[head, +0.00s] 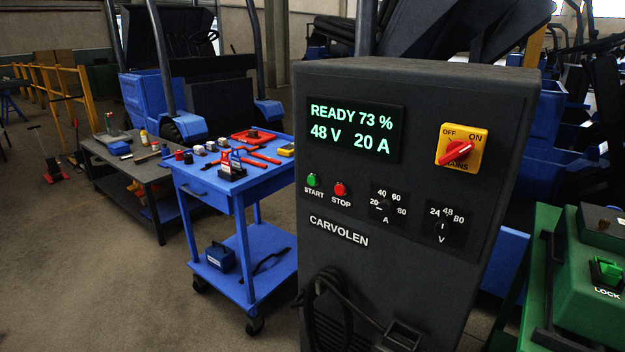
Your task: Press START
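The green START button (312,180) is on the front panel of a dark grey CARVOLEN cabinet (385,270). The red STOP button (340,189) is just to its right. The lit display (352,130) above reads READY 73 %, 48 V, 20 A. A red rotary switch (455,151) on a yellow plate marked OFF and ON sits at the upper right of the panel. A dial marked A (383,204) and a dial marked V (441,228) sit below. Nothing covers the START button. Neither of my grippers shows in the head view.
A blue cart (243,203) with tools stands left of the cabinet, and a grey bench (150,200) stands farther left. A green unit marked LOCK (590,300) is close at right. A black cable (330,300) hangs on the cabinet front. Open floor lies at lower left.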

